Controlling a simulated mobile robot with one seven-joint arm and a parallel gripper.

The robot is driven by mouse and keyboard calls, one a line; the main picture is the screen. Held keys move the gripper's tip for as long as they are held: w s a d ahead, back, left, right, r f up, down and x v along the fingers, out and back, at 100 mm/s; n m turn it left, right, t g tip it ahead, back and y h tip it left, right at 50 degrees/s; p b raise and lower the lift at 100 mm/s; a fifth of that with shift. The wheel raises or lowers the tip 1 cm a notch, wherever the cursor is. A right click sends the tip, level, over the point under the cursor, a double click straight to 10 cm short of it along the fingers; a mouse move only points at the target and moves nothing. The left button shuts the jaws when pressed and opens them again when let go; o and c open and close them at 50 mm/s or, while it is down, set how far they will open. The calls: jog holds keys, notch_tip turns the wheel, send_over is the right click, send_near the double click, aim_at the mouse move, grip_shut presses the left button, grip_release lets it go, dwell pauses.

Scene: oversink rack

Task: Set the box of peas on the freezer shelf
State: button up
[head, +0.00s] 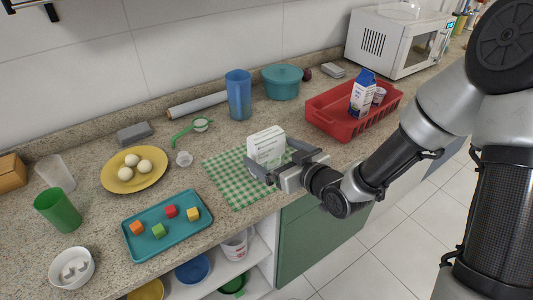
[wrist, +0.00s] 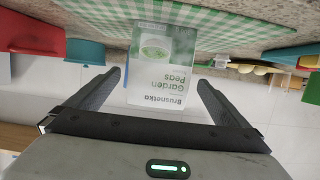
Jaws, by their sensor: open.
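The box of peas (head: 266,146) is white with green print and stands upright on a green checked cloth (head: 226,178) on the counter. In the wrist view the box (wrist: 161,68) appears upside down, its "Garden Peas" label facing the camera. My gripper (head: 276,163) is open at the box's front side. In the wrist view its two fingers (wrist: 160,95) lie left and right of the box's near part, with gaps on both sides. No freezer shelf can be made out in either view.
A teal tray (head: 167,243) with coloured cubes and a yellow plate (head: 134,183) of white balls are on the left. A blue cup (head: 238,95) and teal pot (head: 281,82) stand behind. A red basket (head: 328,123) holds a carton. A microwave (head: 397,42) is far right.

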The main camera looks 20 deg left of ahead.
aim_at(271, 151)
jog(key=x, duration=0.4)
jog(key=shift+w+f, duration=0.1)
jog(key=c, duration=1.5)
